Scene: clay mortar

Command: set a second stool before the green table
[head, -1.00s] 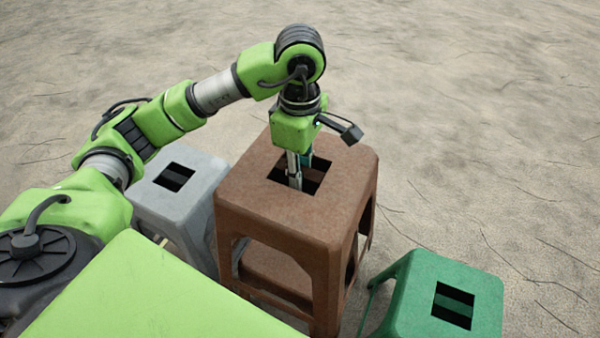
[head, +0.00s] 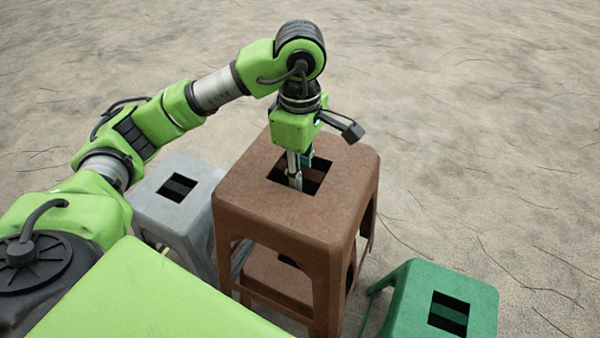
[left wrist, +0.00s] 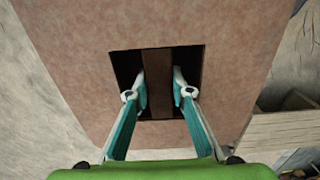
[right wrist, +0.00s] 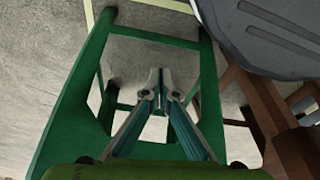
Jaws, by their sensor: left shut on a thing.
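A brown stool (head: 330,200) with a square slotted seat stands upright in the middle of the head view, with another brown seat (head: 275,283) showing below it, between its legs. My left gripper (head: 296,180) reaches down into the slot. In the left wrist view its fingers (left wrist: 159,92) are shut on the bar (left wrist: 158,75) across the slot. A green stool (head: 412,295) is at the lower right. My right gripper (right wrist: 160,85) looks shut and empty in front of a green frame (right wrist: 85,95); I cannot tell if this is the green table.
A grey stool (head: 165,207) stands close to the brown one's left. A wooden thing (left wrist: 275,135) lies at the right of the left wrist view. Brown legs (right wrist: 262,115) show at the right of the right wrist view. Bare ground (head: 480,110) lies open behind and to the right.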

